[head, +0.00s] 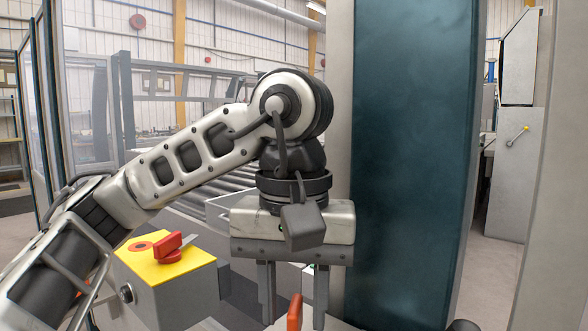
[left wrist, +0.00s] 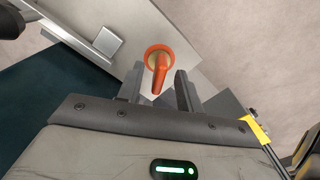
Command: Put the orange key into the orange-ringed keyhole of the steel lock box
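The orange key (head: 294,314) shows at the bottom edge of the head view, between the fingers of my left gripper (head: 294,322). In the left wrist view, the key (left wrist: 158,68) stands up from a round orange base on a pale grey surface. The left gripper's fingertips (left wrist: 160,76) are apart on either side of it, with visible gaps. My right gripper is out of view.
A tall dark teal panel (head: 412,160) stands right of my left arm. Grey rollers (head: 190,213) lie behind the arm. Glazed fencing (head: 90,90) is at the left.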

